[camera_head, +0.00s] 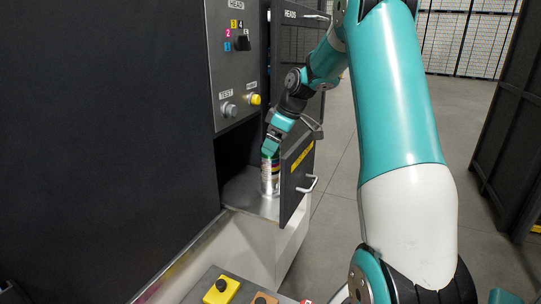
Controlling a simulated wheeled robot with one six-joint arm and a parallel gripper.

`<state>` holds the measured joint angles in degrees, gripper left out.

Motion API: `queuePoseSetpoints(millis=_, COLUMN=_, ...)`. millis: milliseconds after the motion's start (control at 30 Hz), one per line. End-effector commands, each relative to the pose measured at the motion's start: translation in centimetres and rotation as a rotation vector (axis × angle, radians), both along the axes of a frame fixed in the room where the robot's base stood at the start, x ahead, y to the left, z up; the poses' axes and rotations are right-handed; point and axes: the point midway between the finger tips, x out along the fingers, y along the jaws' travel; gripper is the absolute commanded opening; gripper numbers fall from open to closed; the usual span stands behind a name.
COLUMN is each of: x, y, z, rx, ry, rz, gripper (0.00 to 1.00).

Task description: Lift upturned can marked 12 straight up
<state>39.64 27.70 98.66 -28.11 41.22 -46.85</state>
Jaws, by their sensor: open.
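A silver can (269,176) with coloured bands stands on the metal floor of an opening in the dark machine. Its top is hidden by my gripper, so I cannot tell which way up it is, and no number can be read on it. My gripper (270,150) points down at the top of the can, with its teal part right above it. The fingers are small in this view; the jaws are open, and I cannot tell whether they touch the can.
An open door (297,170) with a yellow label and a handle (308,184) stands close on the right of the can. A control panel (237,60) with knobs and buttons is above left. A yellow button box (221,290) is at the bottom.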

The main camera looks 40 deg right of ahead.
Motion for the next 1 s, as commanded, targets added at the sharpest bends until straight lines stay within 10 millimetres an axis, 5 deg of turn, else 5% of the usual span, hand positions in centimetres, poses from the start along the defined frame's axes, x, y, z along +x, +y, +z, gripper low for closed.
queuePoseSetpoints(millis=200, x=0.9, y=0.8, z=-2.3, rx=0.001, ry=0.002, rz=0.0, gripper=0.91)
queuePoseSetpoints(millis=467, x=1.0, y=0.8, z=-2.6, rx=0.0, ry=-0.001, rz=0.0, gripper=0.91)
queuePoseSetpoints(millis=700, x=1.0, y=0.7, z=-2.6, rx=0.0, ry=-0.001, rz=0.0, gripper=0.38)
queuePoseSetpoints(millis=1000, x=1.0, y=0.7, z=-2.5, rx=0.0, ry=-0.001, rz=0.0, gripper=0.38)
